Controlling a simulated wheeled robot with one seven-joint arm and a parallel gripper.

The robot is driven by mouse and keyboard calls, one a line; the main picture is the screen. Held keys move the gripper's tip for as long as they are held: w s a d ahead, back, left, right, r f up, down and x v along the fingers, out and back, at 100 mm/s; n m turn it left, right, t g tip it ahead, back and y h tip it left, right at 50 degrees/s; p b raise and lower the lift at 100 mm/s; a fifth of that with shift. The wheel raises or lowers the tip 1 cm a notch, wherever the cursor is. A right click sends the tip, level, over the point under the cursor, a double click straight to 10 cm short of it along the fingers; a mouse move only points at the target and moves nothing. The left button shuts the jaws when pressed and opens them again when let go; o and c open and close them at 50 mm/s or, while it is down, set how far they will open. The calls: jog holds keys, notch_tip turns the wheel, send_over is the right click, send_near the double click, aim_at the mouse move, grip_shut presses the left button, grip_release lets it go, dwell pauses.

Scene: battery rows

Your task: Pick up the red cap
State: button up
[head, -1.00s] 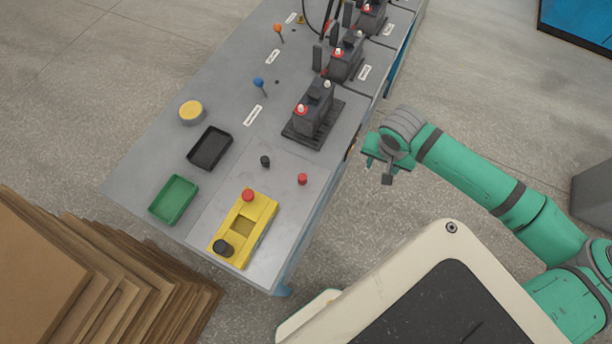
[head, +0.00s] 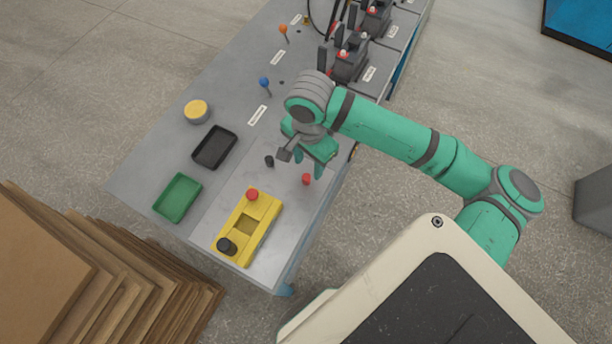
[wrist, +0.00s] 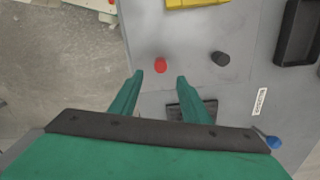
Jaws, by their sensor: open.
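A small red cap (head: 306,179) stands on the grey bench near its right edge. It also shows in the wrist view (wrist: 160,65), just beyond the fingertips and between their lines. My gripper (head: 308,168) is open and empty above the bench, near the red cap; in the wrist view its two green fingers (wrist: 160,75) are spread apart, and neither touches the cap. A second red piece (head: 252,195) sits on the yellow block (head: 263,228).
A small black cap (head: 269,161) stands left of the red cap; it shows in the wrist view (wrist: 220,58). A black tray (head: 214,147), a green tray (head: 178,197) and a yellow round piece (head: 197,111) lie further left. Battery units (head: 350,66) stand at the back.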

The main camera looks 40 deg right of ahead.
aim_at(307, 176)
jog(key=shift+a+f, duration=0.15)
jog(key=shift+f, duration=1.35)
jog(key=shift+a+f, duration=0.15)
jog(key=shift+f, duration=1.3)
grip_shut()
